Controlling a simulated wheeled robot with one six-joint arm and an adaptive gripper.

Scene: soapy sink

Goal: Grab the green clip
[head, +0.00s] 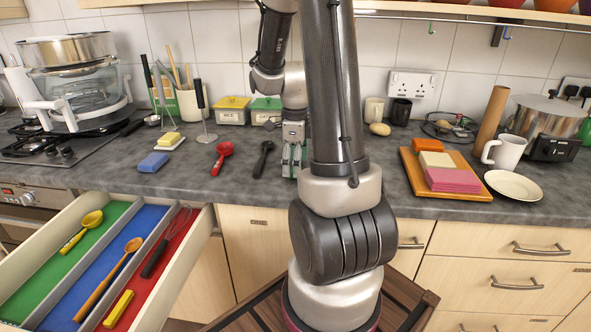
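A small green clip-like piece (431,28) hangs on the rail at the top right, against the tiled wall. It is too small to make out clearly. My gripper (293,170) points down over the worktop, just left of my arm's large upright link. It is well to the left of the green piece and lower in the picture. Its fingers are small and partly hidden by my arm, so I cannot tell whether they are open or shut or hold anything.
An open drawer (205,216) juts out at lower left.

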